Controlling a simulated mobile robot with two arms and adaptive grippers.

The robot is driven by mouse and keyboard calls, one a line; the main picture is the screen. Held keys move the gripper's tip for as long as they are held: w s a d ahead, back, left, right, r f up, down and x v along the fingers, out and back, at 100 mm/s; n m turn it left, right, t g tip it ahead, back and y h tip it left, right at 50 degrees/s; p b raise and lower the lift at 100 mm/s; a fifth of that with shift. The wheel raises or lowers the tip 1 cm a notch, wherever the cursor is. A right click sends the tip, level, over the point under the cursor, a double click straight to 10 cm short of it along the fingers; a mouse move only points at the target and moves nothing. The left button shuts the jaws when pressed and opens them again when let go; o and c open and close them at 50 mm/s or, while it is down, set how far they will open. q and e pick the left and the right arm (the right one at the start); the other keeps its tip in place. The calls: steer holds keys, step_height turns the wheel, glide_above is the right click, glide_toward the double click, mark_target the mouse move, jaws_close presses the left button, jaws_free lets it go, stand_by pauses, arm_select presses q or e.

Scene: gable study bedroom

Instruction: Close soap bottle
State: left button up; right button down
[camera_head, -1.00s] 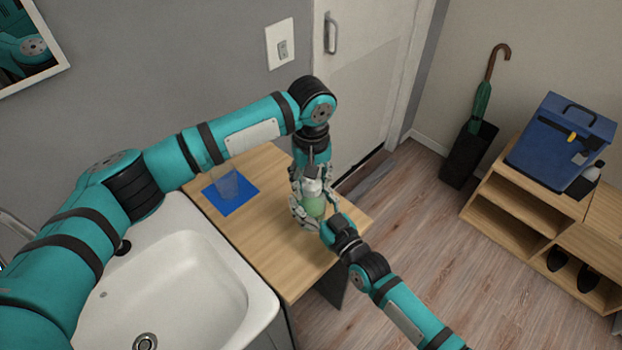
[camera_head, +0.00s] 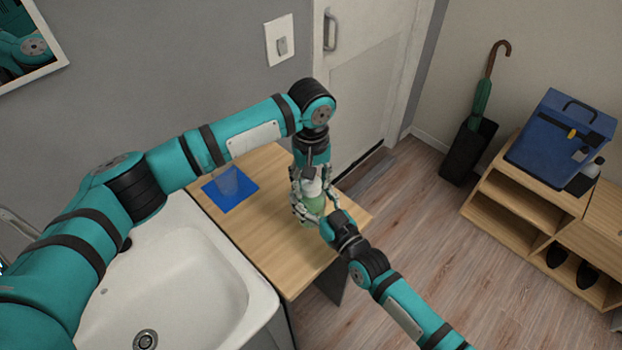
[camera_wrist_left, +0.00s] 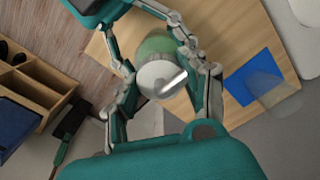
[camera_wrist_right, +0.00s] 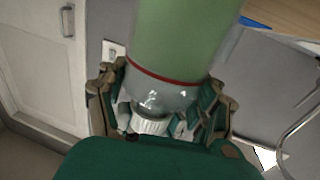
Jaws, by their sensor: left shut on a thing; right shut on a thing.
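The soap bottle (camera_head: 311,207) has a green body and a white pump top (camera_wrist_left: 160,78) with a short spout. It is upright over the wooden counter; I cannot tell whether its base touches. My left gripper (camera_head: 308,198) comes down from above, and its fingers are closed around the pump top in the left wrist view (camera_wrist_left: 162,82). My right gripper (camera_head: 329,222) reaches in from the lower right and is shut on the bottle.
A clear cup (camera_head: 226,182) stands on a blue mat (camera_head: 238,207) at the counter's back left. A white sink (camera_head: 205,270) adjoins the wooden counter (camera_head: 270,235). A low shelf (camera_head: 530,215) with a blue box (camera_head: 560,140) is at the right. Floor between is clear.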

arm_select(q)
steer(key=m, duration=0.3)
steer(key=shift+m, duration=0.4)
steer(key=m, duration=0.4)
steer(key=shift+m, duration=0.3)
steer(key=m, duration=0.4)
steer(key=shift+m, duration=0.3)
steer(key=m, duration=0.9)
steer(key=shift+w, duration=0.1)
steer(key=m, duration=0.4)
steer(key=shift+m, duration=0.4)
steer(key=m, duration=0.8)
steer(key=o, duration=0.8)
